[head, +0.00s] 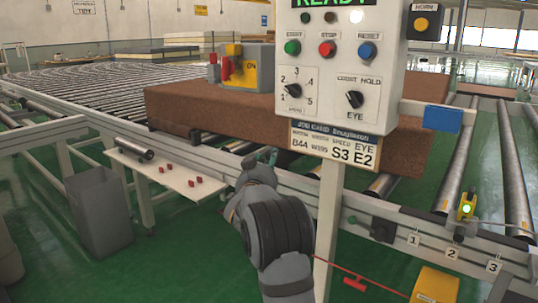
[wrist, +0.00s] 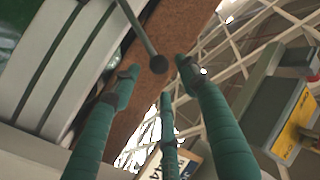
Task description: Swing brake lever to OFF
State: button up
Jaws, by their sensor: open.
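A thin grey rod with a dark round knob (wrist: 158,65) is in the wrist view and looks like the brake lever. Its knob lies between the spread tips of my gripper (wrist: 155,73), with gaps visible on both sides. My gripper has green fingers and is open. In the head view my gripper (head: 267,157) is beside the conveyor's front rail, below the brown mattress (head: 190,112); my own wrist hides much of it. I cannot make out the lever there. No OFF mark is legible.
A control post (head: 340,75) with buttons and knobs stands just right of my arm. A grey box (head: 262,70) with a yellow ON plate sits behind. A white shelf (head: 165,174) holds a metal cylinder (head: 135,147) and small red pieces. A grey bin (head: 100,212) stands left.

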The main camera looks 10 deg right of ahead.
aim_at(268, 155)
jog(key=shift+p+x, duration=0.35)
jog(key=shift+x, duration=2.6)
jog(key=shift+c, duration=1)
jog(key=shift+a, duration=0.1)
grip_shut()
